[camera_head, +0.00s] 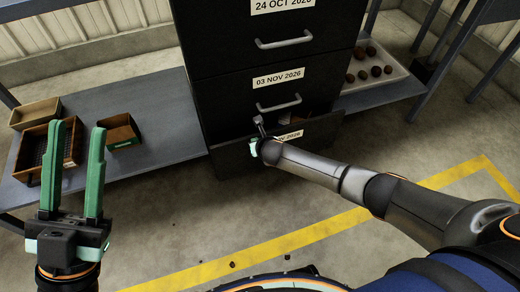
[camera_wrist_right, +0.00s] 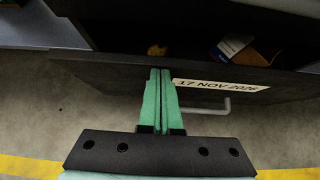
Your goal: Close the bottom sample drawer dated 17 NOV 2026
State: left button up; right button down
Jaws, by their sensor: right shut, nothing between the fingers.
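The bottom drawer (camera_head: 232,156) of the dark cabinet stands partly open, its front panel out from the cabinet. In the right wrist view its front (camera_wrist_right: 120,72) carries a white label (camera_wrist_right: 222,85) reading 17 NOV 2026, with a light bar handle (camera_wrist_right: 208,106) below. My right gripper (camera_wrist_right: 160,73) is shut and empty, its green fingertips over the drawer front, left of the label. I cannot tell whether they touch it. In the head view my right wrist hides part of the label and front. My left gripper (camera_head: 77,127) is open and empty, away from the cabinet.
The drawers above, labelled 03 NOV 2026 (camera_head: 279,78) and 24 OCT 2026 (camera_head: 283,6), look shut. Inside the open drawer lie a brownish lump (camera_wrist_right: 157,50) and small boxes (camera_wrist_right: 240,48). A grey bench (camera_head: 160,115) with wooden boxes is left; a potato tray (camera_head: 396,73) is right.

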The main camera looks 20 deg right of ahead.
jog(key=shift+w, duration=1.3)
jog(key=shift+s, duration=0.15)
